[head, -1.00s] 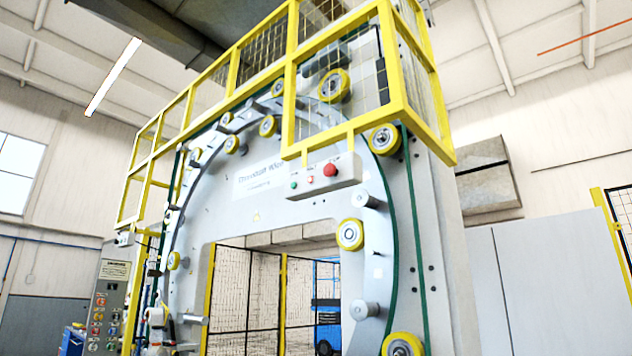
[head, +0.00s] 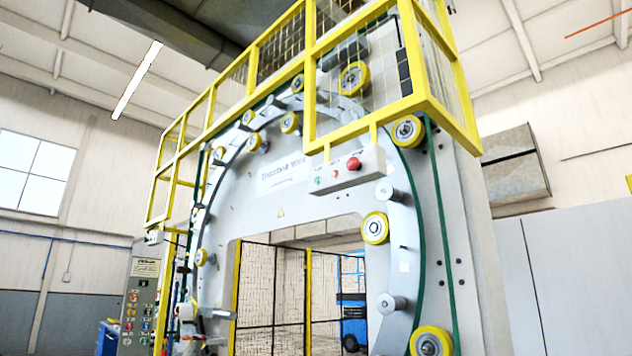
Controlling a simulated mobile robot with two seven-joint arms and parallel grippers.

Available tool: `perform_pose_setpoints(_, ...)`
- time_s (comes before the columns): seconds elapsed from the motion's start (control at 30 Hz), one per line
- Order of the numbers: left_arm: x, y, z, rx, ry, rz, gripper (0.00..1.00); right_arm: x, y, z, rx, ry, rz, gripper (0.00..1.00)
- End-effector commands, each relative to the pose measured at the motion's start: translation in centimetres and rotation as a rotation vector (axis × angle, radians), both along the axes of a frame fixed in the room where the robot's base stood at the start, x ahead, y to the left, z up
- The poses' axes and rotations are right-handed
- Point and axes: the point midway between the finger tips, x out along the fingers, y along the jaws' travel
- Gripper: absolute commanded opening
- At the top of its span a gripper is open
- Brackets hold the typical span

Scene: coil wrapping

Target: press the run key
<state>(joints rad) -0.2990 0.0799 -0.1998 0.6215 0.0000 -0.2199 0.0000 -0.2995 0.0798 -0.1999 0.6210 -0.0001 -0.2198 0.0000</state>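A tall grey control panel (head: 138,308) stands at the lower left, beside the big arch-shaped wrapping machine (head: 275,215). It carries rows of small coloured keys under a pale label plate; the key markings are too small to read, so I cannot tell which is the run key. A second, small grey button box (head: 345,171) hangs under the yellow guard cage at the front of the machine. Neither of my grippers is in view.
A yellow guard rail and mesh cage (head: 365,85) runs along the machine's top. Yellow rollers (head: 375,228) line the arch. Black mesh fencing (head: 272,290) and a blue cart (head: 353,310) show through the opening. A blue object (head: 107,338) stands left of the panel. The floor is out of view.

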Motion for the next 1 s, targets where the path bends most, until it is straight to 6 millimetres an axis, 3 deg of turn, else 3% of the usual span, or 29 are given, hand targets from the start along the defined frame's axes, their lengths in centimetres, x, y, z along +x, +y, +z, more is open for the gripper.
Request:
perform_pose_setpoints(0.23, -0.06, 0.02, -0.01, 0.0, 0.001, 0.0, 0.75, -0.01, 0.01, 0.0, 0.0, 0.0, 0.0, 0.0)
perform_pose_setpoints(1.0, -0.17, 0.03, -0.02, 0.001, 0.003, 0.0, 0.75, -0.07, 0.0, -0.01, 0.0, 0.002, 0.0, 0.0)
